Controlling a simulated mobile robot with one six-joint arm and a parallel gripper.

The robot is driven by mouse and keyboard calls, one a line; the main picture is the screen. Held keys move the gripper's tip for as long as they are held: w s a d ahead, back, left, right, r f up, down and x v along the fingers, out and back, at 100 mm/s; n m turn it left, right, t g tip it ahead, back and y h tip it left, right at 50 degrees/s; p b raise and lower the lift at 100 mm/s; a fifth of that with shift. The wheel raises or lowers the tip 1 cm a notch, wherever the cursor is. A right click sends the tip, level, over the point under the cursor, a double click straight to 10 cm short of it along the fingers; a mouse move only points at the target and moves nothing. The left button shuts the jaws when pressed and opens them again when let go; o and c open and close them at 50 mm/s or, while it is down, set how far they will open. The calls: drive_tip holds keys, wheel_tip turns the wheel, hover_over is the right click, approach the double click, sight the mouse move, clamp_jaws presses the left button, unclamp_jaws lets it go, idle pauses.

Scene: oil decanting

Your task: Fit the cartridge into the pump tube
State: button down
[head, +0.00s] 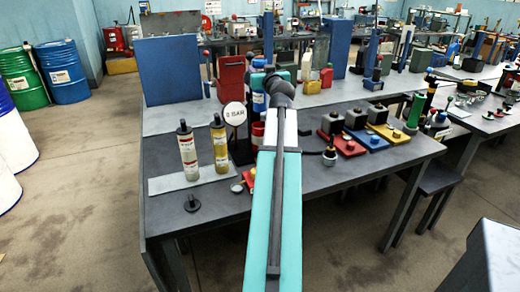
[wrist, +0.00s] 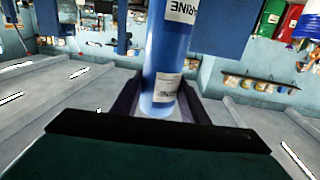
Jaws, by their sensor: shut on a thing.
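My gripper (wrist: 158,110) is shut on a blue cartridge (wrist: 167,55) with white labels, one of them reading MARINE upside down in the wrist view. In the head view the blue cartridge (head: 258,84) shows just left of my wrist, above the far part of the workbench; my arm hides part of it. I cannot clearly make out the pump tube. A red cylindrical part (head: 257,133) shows beside my arm, close to the gauge.
A round gauge (head: 235,113) reading 0 BAR stands left of my arm. A black cap (head: 192,204) lies near the front left. Red (head: 350,149), blue (head: 378,142) and yellow (head: 398,137) bases line the right side. The bench's front left is mostly clear.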

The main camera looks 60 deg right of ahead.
sight(262, 106)
wheel_tip(262, 106, down, 13)
drive_tip(key=shift+f+b, duration=0.2)
drive_tip(key=shift+b, duration=0.2)
idle(0.4)
drive_tip(key=shift+f+b, duration=0.3)
drive_tip(key=shift+f, duration=2.1)
drive_tip(key=c, duration=1.5)
unclamp_jaws()
drive_tip(key=shift+o, duration=0.8)
drive_tip(key=shift+r, duration=0.2)
